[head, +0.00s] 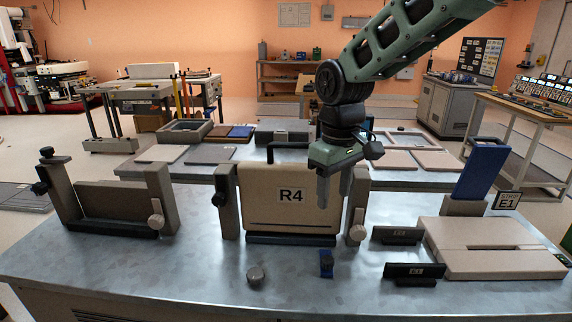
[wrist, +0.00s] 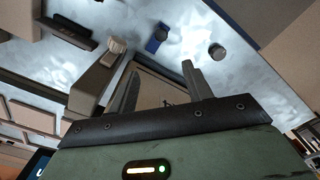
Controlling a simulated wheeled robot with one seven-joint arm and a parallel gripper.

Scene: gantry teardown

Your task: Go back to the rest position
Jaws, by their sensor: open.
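My gripper (head: 336,185) hangs from the green arm above the metal bench, pointing down, in front of the right part of the beige R4 panel (head: 262,205). The panel stands upright between two grey-brown posts with knobs. In the wrist view my gripper (wrist: 160,88) has its two fingers apart with nothing held between them. Part of the beige panel (wrist: 158,90) shows behind the fingers there. In the head view the fingers overlap the panel's right side; I cannot tell the exact gap to it.
A round knob (head: 256,276) and a small blue piece (head: 327,264) lie at the front. A flat beige panel (head: 490,250), black label holders (head: 414,270) and a blue upright block (head: 482,172) are at the right.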

